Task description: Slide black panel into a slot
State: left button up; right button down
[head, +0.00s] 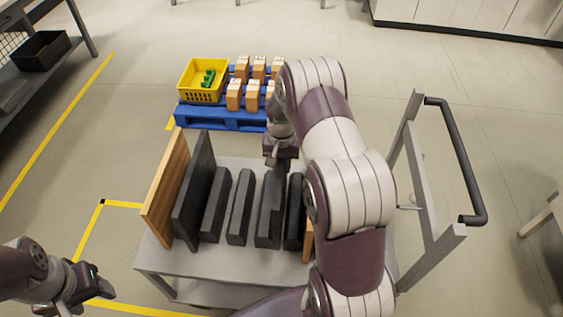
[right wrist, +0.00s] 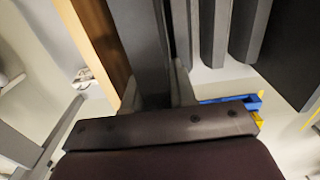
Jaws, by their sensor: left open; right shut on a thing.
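A rack of upright black dividers (head: 240,207) stands on a grey cart (head: 200,268). A taller black panel (head: 193,190) stands at its left side. My right gripper (head: 273,160) is at the rack's far side, partly behind my own arm. It is shut on a black panel (right wrist: 148,55), which stands between its fingers in the right wrist view (right wrist: 158,95). In the head view this panel appears among the right-hand dividers, and I cannot tell how far it is inserted. My left gripper (head: 97,290) is open and empty at lower left, away from the cart.
A wooden end board (head: 166,185) closes the rack's left side; another wooden board (right wrist: 98,45) stands beside the held panel. A blue pallet (head: 220,118) with a yellow crate (head: 203,82) and cartons (head: 250,92) lies behind the cart. The cart handle (head: 455,155) rises on the right.

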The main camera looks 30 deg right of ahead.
notch_tip(320, 180, down, 7)
jog(key=b, duration=0.4)
jog(key=shift+b, duration=0.35)
jog(key=c, duration=0.8)
grip_release()
notch_tip(320, 180, up, 13)
jog(key=shift+f, duration=0.15)
